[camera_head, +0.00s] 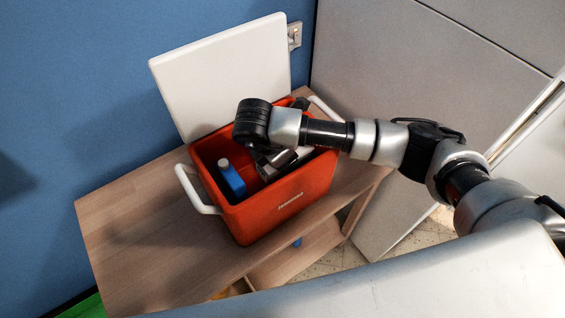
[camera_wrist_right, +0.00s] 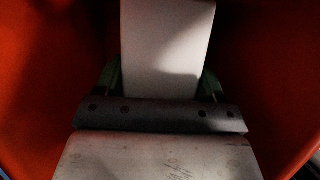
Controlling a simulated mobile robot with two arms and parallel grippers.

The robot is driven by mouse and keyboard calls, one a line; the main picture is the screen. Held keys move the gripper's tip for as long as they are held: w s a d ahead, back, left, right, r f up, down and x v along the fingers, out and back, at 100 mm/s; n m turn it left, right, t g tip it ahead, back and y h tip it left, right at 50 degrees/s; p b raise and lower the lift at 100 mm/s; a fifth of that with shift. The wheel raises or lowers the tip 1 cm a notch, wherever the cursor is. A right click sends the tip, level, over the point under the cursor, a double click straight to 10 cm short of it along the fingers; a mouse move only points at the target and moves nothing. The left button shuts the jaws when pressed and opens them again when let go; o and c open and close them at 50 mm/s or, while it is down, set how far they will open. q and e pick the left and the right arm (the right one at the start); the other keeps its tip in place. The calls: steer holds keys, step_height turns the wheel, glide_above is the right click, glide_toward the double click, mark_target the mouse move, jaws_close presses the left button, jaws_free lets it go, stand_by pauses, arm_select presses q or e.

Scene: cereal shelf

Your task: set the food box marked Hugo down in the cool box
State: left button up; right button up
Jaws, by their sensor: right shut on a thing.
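The orange-red cool box (camera_head: 290,207) stands open on a wooden table, its white lid (camera_head: 225,75) raised at the back. My right arm reaches in from the right, and its gripper (camera_head: 272,164) points down inside the cool box, with the fingertips hidden in the head view. In the right wrist view, my right gripper (camera_wrist_right: 162,82) is shut on a pale, whitish box (camera_wrist_right: 168,38), with red walls on both sides. No Hugo marking is readable on it. Whether its bottom touches the floor of the cool box cannot be seen. My left gripper is not in view.
A blue bottle (camera_head: 231,178) with a white cap stands inside the cool box at the left. White handles (camera_head: 197,192) stick out at its sides. The wooden table top (camera_head: 130,220) is bare at the left. A blue wall and grey panels (camera_head: 430,60) stand behind.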

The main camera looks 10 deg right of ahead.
step_height(320, 180, down, 4)
steer(key=shift+r, duration=0.25)
steer(key=o, duration=1.2)
steer(key=v, duration=0.7)
steer(key=shift+a+r+b, duration=0.1)
steer(key=shift+b, duration=0.2)
steer(key=p+v, duration=0.1)
steer(key=v, duration=0.2)
steer(key=shift+r, duration=0.15)
steer(key=shift+s+a+r, duration=0.15)
steer(key=shift+a+r, duration=0.15)
steer(key=shift+r, duration=0.35)
